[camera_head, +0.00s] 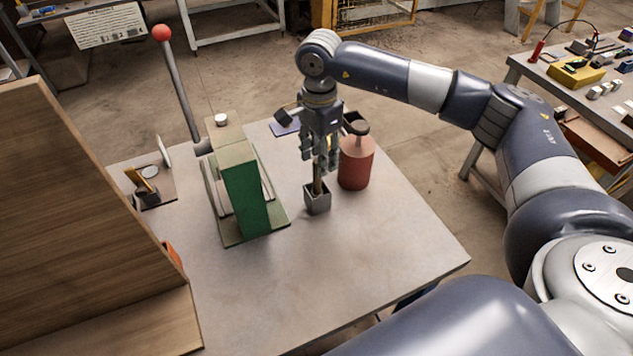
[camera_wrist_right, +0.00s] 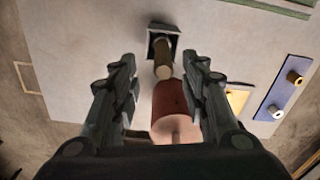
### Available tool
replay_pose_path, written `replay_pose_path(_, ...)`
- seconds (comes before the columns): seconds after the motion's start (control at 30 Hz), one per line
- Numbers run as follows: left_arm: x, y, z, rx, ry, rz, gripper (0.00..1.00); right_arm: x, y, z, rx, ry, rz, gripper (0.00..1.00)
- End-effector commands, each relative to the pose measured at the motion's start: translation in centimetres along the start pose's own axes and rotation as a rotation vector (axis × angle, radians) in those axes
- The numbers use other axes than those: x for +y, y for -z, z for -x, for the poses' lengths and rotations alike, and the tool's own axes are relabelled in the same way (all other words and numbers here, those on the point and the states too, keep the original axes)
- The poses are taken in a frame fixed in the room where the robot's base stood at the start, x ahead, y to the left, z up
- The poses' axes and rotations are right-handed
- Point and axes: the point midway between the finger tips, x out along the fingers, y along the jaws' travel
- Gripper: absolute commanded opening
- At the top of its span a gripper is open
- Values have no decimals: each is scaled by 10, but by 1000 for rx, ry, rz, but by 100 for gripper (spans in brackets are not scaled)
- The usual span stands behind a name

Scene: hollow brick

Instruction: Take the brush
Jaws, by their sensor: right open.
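The brush (camera_head: 317,187) stands upright in a small grey holder (camera_head: 317,203) on the table, only its brown handle showing. My right gripper (camera_head: 322,160) points down just above the holder, its fingers around or very near the top of the handle. In the right wrist view the gripper (camera_wrist_right: 165,85) is open, and the round handle end (camera_wrist_right: 163,72) lies between the fingertips, with a gap on each side. The holder (camera_wrist_right: 163,40) shows beyond it. The bristles are hidden. My left gripper is not in view.
A red bottle-like container (camera_head: 356,163) stands close behind and right of the holder. A green press (camera_head: 248,195) with a red-knobbed lever (camera_head: 178,85) stands left. A wooden panel (camera_head: 70,220) fills the left. The front right of the table (camera_head: 390,260) is clear.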

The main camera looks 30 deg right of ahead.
Motion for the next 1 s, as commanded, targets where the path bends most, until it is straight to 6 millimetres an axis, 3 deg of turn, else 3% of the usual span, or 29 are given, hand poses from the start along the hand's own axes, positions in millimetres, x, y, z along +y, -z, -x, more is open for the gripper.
replay_pose_path(0.13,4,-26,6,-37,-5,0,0,0,-1,-12,-1,-1,1,41)
replay_pose_path(0.27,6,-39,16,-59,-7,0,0,0,-1,-20,-1,-2,1,41)
replay_pose_path(0.53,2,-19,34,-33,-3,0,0,-2,-2,-58,-1,-2,0,41)
replay_pose_path(0.7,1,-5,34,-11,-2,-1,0,-2,-2,-66,-2,0,0,41)
replay_pose_path(0.83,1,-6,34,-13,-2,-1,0,-2,-2,-66,-2,1,1,41)
replay_pose_path(1.0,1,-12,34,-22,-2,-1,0,-2,-2,-65,-2,1,1,5)
